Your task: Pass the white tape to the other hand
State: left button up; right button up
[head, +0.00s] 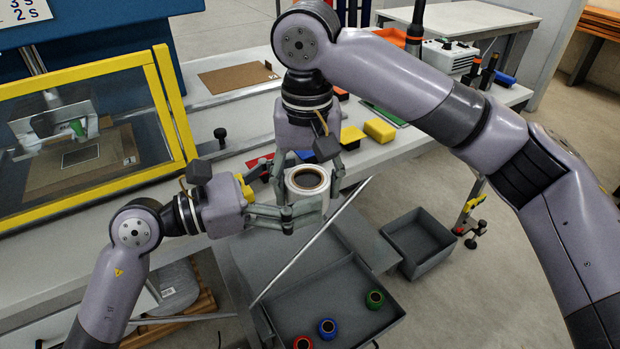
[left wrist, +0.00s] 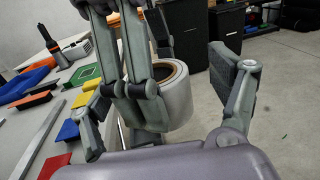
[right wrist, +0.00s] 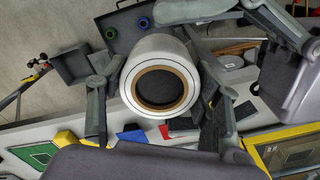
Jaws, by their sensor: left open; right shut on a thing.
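The white tape (head: 307,184) is a wide roll with a brown core, held in the air over the front edge of the bench. My right gripper (head: 308,180) comes down from above and is shut on the roll, with its fingers on both sides; the roll fills the middle of the right wrist view (right wrist: 158,88). My left gripper (head: 291,213) comes in from the left and is open, its fingers reaching around the roll. In the left wrist view the roll (left wrist: 177,97) sits between the left fingers, partly hidden by the right fingers. Whether the left fingers touch it is unclear.
A grey tray (head: 345,332) with red, blue and green rolls lies below. A grey bin (head: 418,243) stands to its right. Yellow (head: 380,130) and red blocks lie on the bench behind. A yellow-framed guard (head: 172,110) stands at the left.

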pick_arm(q)
jog(key=shift+x, duration=1.35)
jog(key=shift+c, duration=0.3)
